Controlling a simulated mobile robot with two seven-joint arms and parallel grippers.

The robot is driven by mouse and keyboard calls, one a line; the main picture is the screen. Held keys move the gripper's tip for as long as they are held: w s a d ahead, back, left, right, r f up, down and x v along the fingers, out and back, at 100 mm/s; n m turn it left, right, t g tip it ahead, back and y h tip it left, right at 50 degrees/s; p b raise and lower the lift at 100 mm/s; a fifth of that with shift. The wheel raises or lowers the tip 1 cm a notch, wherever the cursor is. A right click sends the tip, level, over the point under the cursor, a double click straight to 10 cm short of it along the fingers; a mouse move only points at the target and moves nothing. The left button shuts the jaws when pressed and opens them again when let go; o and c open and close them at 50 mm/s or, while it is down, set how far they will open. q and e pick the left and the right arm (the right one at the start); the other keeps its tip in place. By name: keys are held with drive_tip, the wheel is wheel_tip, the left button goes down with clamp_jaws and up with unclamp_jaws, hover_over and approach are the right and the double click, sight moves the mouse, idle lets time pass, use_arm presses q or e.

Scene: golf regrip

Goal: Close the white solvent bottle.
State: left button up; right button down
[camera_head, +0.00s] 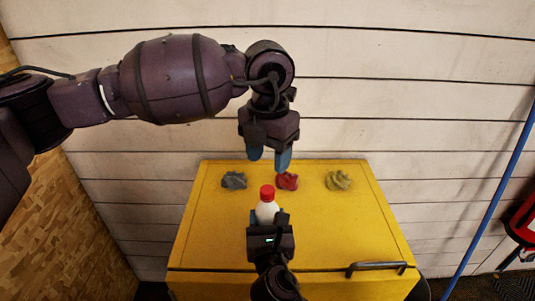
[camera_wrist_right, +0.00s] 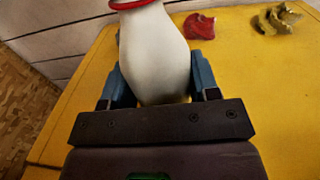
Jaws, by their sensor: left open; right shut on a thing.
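The white solvent bottle (camera_head: 267,211) stands upright on the yellow top, with a red cap (camera_head: 267,192) at its mouth. I cannot tell whether the cap is tight. In the right wrist view the bottle's white body (camera_wrist_right: 155,50) fills the middle, and only the red lower rim (camera_wrist_right: 132,4) shows at the top edge. My right gripper (camera_head: 268,217) is shut on the bottle's body, with a blue finger on each side; it also shows in the right wrist view (camera_wrist_right: 160,78). My left gripper (camera_head: 269,157) is open and empty, fingers pointing down, above and apart from the cap.
Three crumpled cloths lie along the back of the yellow cabinet top (camera_head: 340,235): grey (camera_head: 234,180), red (camera_head: 288,181) and yellow-green (camera_head: 338,180). A dark handle (camera_head: 377,267) is at the front right edge. A white plank wall (camera_head: 400,90) stands behind. The top's right side is clear.

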sight(267, 189)
use_arm(q)
drive_tip(key=n, duration=0.7)
drive_tip(key=shift+a, duration=0.15)
drive_tip(key=shift+f, duration=4.05)
